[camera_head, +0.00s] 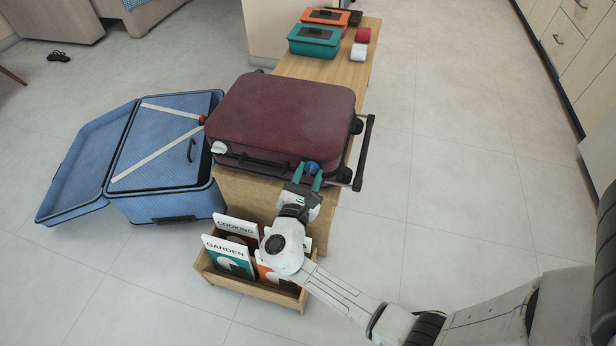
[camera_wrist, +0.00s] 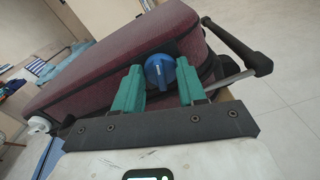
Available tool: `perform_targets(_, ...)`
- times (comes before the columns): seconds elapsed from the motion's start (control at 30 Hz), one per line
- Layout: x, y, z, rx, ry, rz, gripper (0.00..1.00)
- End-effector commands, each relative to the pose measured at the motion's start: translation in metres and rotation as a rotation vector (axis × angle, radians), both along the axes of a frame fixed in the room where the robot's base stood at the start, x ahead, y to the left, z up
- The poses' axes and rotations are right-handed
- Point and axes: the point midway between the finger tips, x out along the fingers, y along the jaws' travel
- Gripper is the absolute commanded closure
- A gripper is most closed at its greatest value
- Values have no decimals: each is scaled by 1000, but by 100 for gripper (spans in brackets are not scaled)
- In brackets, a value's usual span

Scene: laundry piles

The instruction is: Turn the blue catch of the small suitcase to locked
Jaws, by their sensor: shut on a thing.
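The small suitcase (camera_head: 275,120) is maroon and lies closed on the wooden bench. Its blue catch (camera_head: 311,168) is a round knob on the front side, near the right corner. The fingers also show in the wrist view (camera_wrist: 160,80). A white catch (camera_head: 219,147) sits at the suitcase's left front corner. I cannot read any lock marking.
An open blue suitcase (camera_head: 172,205) with white straps stands on the floor at left. A wooden book box (camera_head: 240,284) stands below my arm. Teal (camera_head: 314,42) and orange (camera_head: 326,16) boxes sit farther back on the bench (camera_head: 345,75). The floor at right is clear.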

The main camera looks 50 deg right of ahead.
Motion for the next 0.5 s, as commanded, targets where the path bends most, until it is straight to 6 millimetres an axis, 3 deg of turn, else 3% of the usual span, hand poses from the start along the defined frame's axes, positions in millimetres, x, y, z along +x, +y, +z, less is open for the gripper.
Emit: perform_targets(0.5,-2,0,-5,167,-462,1,90)
